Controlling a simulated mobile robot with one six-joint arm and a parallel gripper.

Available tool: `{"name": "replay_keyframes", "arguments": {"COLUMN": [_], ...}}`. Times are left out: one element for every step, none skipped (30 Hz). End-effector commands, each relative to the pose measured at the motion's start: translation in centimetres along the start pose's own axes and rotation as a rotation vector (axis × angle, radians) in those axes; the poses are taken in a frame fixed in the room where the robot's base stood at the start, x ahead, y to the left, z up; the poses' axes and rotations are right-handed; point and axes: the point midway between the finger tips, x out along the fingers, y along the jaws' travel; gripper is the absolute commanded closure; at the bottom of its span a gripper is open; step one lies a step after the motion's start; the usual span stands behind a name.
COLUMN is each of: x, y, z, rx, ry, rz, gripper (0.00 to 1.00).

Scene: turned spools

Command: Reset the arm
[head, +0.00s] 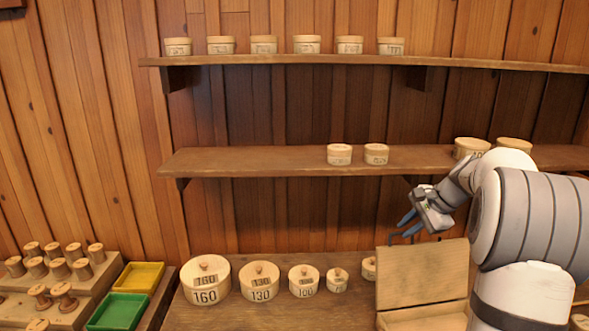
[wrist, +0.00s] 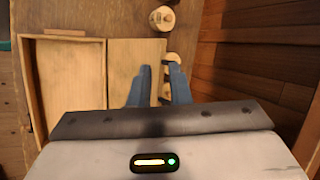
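My gripper (head: 399,229) is raised in front of the back wall, above the open wooden box (head: 422,274), in the head view. Its two blue-grey fingers stand apart with nothing between them; this gap also shows in the wrist view (wrist: 161,74). My arm comes in from the right and is bent, hiding part of the box and of the middle shelf. In the wrist view the box (wrist: 33,110) lies below on the left, empty where visible, with its lid panel beside it.
Round lidded boxes marked 160 (head: 206,283), 130 (head: 259,283) and 100 (head: 304,283) stand on the worktop. The middle shelf (head: 250,162) and upper shelf (head: 300,60) carry small round boxes. Yellow (head: 139,277) and green (head: 118,312) trays and a stepped rack of spools (head: 75,270) are left.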

Motion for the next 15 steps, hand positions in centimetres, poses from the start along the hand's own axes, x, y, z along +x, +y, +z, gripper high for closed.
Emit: {"name": "replay_keyframes", "arguments": {"x": [-0.5, -0.7, -1.0, -1.2, -1.4, -1.6, -1.8, -2.0, -2.2, -2.4, -2.5, -2.8, -2.9, -3.0, -3.2], "y": [0.4, 0.8, 1.6, 2.2, 2.9, 3.9, 4.8, 5.6, 6.8, 7.7, 8.7, 10.1, 11.2, 12.3, 13.8], "z": [2.9, 4.4, 6.4, 7.9, 9.3, 11.1, 12.4, 13.7, 15.3, 16.4, 17.5, 18.9, 19.9, 20.8, 21.9], "rx": [-0.072, -0.117, -0.18, -0.229, -0.277, -0.34, -0.389, -0.438, -0.503, -0.552, -0.602, -0.668, -0.718, -0.769, -0.836], "ry": [0.01, 0.015, 0.024, 0.03, 0.037, 0.044, 0.049, 0.054, 0.062, 0.067, 0.071, 0.078, 0.083, 0.087, 0.092], "rz": [0.025, 0.044, 0.07, 0.089, 0.107, 0.132, 0.149, 0.166, 0.188, 0.206, 0.223, 0.244, 0.259, 0.275, 0.295], "gripper": [0.83, 0.83, 0.83, 0.83, 0.83, 0.83, 0.83, 0.83, 0.83, 0.83, 0.83, 0.83, 0.83, 0.83, 0.83]}}
